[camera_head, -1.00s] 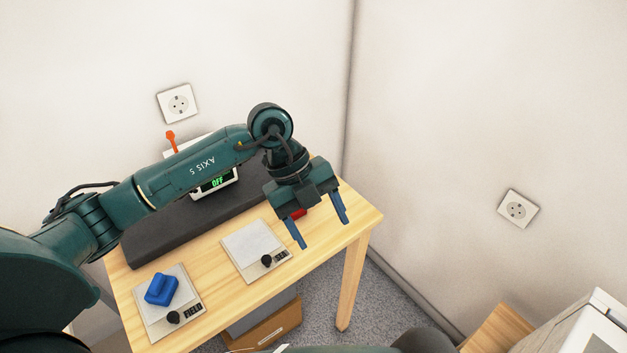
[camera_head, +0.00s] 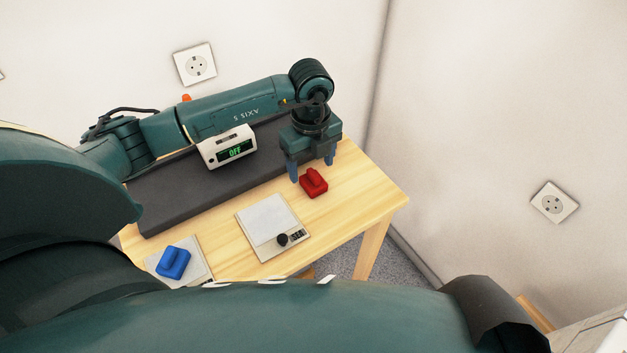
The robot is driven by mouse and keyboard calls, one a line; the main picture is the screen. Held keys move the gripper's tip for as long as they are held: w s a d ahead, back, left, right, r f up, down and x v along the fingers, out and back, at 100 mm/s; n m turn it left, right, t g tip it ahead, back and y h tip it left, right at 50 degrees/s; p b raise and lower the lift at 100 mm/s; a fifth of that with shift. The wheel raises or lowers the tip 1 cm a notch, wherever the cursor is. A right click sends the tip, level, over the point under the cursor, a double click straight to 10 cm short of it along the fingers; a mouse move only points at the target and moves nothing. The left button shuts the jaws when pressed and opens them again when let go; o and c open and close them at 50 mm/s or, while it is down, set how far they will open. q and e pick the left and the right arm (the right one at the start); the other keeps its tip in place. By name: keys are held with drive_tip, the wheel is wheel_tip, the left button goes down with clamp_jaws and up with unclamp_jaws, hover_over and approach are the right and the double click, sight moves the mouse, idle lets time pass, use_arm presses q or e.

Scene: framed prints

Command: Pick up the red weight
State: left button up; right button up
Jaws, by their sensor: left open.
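The red weight (camera_head: 314,184) is a small block with a raised grip, lying on the wooden table near its right end. My left gripper (camera_head: 311,171) is open, its blue fingers pointing down just behind the weight in the picture. The fingers look apart from the weight, but I cannot tell the exact gap or height. My right gripper is not in view.
A blue weight (camera_head: 173,262) sits on a plate (camera_head: 196,247) at front left. A flat scale (camera_head: 268,219) lies left of the red weight. The table's (camera_head: 357,214) right end is bare.

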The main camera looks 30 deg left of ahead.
sight(313, 173)
use_arm(q)
drive_tip(key=f, duration=0.5)
drive_tip(key=shift+w+d, duration=0.1)
drive_tip(key=shift+w, duration=0.15)
drive_tip(key=shift+c, duration=0.4)
drive_tip(key=c, duration=1.3)
drive_tip(key=shift+o, duration=0.2)
drive_tip(key=shift+r, duration=0.1)
